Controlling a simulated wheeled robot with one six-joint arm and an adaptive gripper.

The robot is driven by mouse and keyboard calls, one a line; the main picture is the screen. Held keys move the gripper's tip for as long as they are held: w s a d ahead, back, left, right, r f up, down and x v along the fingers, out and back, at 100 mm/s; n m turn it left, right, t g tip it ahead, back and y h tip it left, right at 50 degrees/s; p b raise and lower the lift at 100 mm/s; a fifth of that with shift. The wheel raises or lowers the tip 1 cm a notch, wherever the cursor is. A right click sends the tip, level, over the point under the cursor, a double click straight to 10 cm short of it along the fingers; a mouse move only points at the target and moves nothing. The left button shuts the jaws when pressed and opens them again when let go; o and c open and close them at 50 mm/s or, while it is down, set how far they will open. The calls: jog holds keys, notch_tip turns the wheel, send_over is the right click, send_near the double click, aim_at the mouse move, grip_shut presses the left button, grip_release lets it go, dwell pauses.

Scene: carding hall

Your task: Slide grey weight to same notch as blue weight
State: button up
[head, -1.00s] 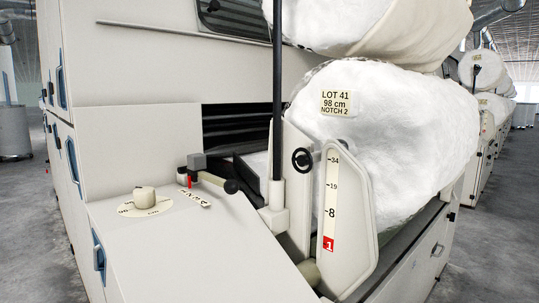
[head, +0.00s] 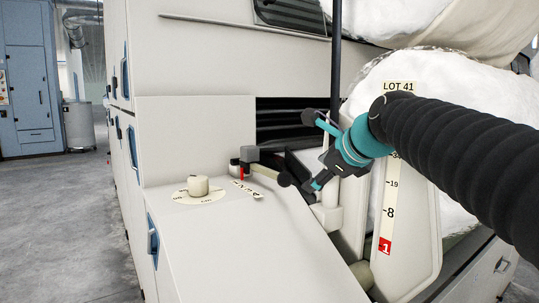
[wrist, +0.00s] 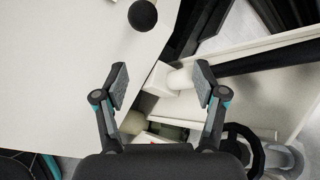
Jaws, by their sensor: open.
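A grey block (head: 249,153), which may be the grey weight, sits at the left end of a short lever (head: 265,171) on the machine's sloped cover, above a small red part. The lever ends in a black ball (head: 284,179), which also shows at the top of the wrist view (wrist: 142,14). I cannot make out a blue weight in any view. My gripper (head: 310,152) is open and empty, right of the ball and in front of the black post. In the wrist view its fingers (wrist: 162,82) stand apart, with the pale post bracket (wrist: 182,79) between and beyond them.
A black upright post (head: 335,60) rises close to my gripper. A plate with a numbered scale (head: 388,212) stands right, before a white fibre roll (head: 432,72). A dial (head: 198,187) lies left on the cover. The floor (head: 60,215) at left is clear.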

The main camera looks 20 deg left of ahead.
aim_at(253, 149)
jog(key=w+a+r+m+y, duration=0.1)
jog(key=w+a+r+m, duration=0.1)
jog(key=a, duration=0.1)
jog(key=w+a+r+m+y, duration=0.1)
jog(key=a+m, duration=0.1)
jog(key=a, duration=0.2)
jog(key=w+a+r+m+y, duration=0.1)
jog(key=w+a+r+m, duration=0.1)
jog(key=a, duration=0.1)
jog(key=shift+w+a+r+m+b, duration=0.3)
jog(key=shift+w+a+r, duration=0.05)
jog(key=shift+a, duration=0.05)
jog(key=x, duration=1.3)
jog(key=shift+w+a+p, duration=0.15)
jog(key=shift+w+p, duration=0.05)
jog(key=shift+p, duration=0.2)
